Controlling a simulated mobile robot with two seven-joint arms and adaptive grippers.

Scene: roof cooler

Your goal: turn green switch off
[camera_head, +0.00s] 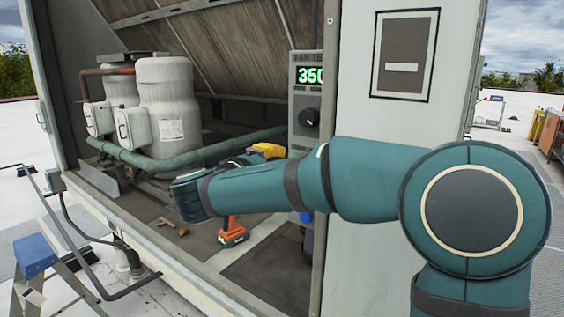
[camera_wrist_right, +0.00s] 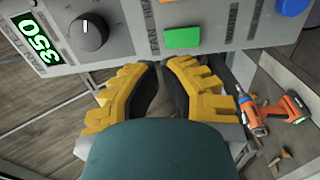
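The green switch (camera_wrist_right: 183,38) is a flat green rectangle on the grey control panel (camera_wrist_right: 215,18), seen in the right wrist view. In the head view my right arm hides it. My right gripper (camera_wrist_right: 158,64) has yellow fingers with dark pads. Its tips are close together with a narrow empty gap between them, just short of the panel and slightly to the left of the switch. Touch with the panel does not show. In the head view the yellow of my right gripper (camera_head: 266,151) shows beyond the teal wrist. My left gripper is not in view.
The panel has a black knob (camera_head: 309,117), a green "350" display (camera_head: 310,75) and a blue button (camera_wrist_right: 292,6). An orange drill (camera_head: 232,232) and a hammer (camera_head: 168,225) lie on the cooler floor. White tanks (camera_head: 168,105) and pipes stand left. A stepladder (camera_head: 35,255) is outside.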

